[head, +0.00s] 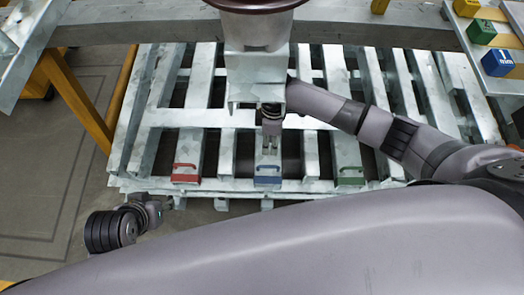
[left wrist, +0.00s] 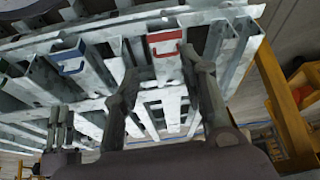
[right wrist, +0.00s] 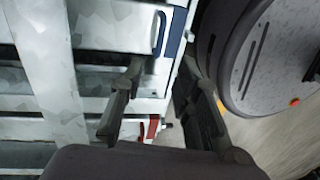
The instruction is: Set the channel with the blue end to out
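The blue-ended channel (head: 267,180) lies in the frame between a red-ended one and a green-ended one, its blue handle facing me. The three ends look about level in the head view. My right gripper (head: 269,149) points down over the blue-ended channel, behind its handle. In the right wrist view the right gripper (right wrist: 162,66) is open and empty, with the blue handle (right wrist: 159,34) beyond its fingertips; contact is not visible. My left gripper (left wrist: 165,65) is open and empty near the red end (left wrist: 165,42); the blue end (left wrist: 68,57) is farther left there.
The red-ended channel (head: 186,175) is left of the blue one and the green-ended channel (head: 350,177) is right. Yellow (head: 466,7), green (head: 481,32) and blue (head: 497,62) blocks sit on a beam at upper right. Open floor (head: 50,170) lies at left.

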